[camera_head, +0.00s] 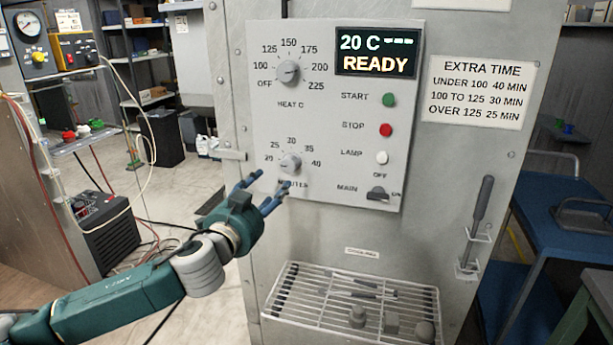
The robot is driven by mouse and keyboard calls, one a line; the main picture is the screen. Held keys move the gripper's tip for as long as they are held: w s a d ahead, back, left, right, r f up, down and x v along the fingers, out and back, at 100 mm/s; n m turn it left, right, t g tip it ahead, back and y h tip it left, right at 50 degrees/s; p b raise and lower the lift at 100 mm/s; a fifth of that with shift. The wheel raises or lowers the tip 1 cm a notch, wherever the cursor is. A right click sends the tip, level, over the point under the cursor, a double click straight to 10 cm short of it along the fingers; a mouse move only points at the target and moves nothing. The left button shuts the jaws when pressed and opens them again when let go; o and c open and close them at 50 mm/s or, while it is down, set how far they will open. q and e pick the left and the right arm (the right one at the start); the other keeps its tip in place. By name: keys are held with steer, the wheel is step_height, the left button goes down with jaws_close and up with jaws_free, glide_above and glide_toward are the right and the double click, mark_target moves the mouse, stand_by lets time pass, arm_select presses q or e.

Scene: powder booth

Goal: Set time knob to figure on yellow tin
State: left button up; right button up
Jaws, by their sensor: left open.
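The time knob (290,164) is a grey dial in the lower part of the oven's control panel (335,185), ringed by the figures 20, 25, 30, 35 and 40. I cannot tell surely which figure it points at. My left gripper (272,180) is open and empty, just below and left of the knob. One blue finger covers part of the MINUTES label; the fingers look apart from the knob. I cannot make out a yellow tin or a figure on one. My right gripper is not in view.
The heat knob (289,72) sits above. The display (376,53) reads 20 C, READY. Buttons and a main switch (377,193) are at right. A notice (478,92) lists extra times. A wire rack (350,300) juts out below. A blue cart (560,235) stands right.

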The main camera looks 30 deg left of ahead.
mark_target(287, 167)
arm_select(q)
steer(key=p+x, duration=0.1)
steer(key=x, duration=0.2)
steer(key=r+p+x, duration=0.1)
steer(key=x, duration=0.2)
steer(key=p+x, duration=0.1)
steer(key=x, duration=0.2)
steer(key=shift+w+d+r, duration=0.1)
steer(key=shift+d+r, duration=0.15)
steer(key=shift+d, duration=0.05)
steer(key=shift+w+a+f, duration=0.1)
steer(key=shift+w, duration=0.5)
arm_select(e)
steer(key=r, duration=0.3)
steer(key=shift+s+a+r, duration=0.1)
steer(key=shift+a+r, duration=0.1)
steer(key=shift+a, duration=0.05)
arm_select(q)
steer(key=c, duration=1.1)
steer(key=shift+c, duration=0.3)
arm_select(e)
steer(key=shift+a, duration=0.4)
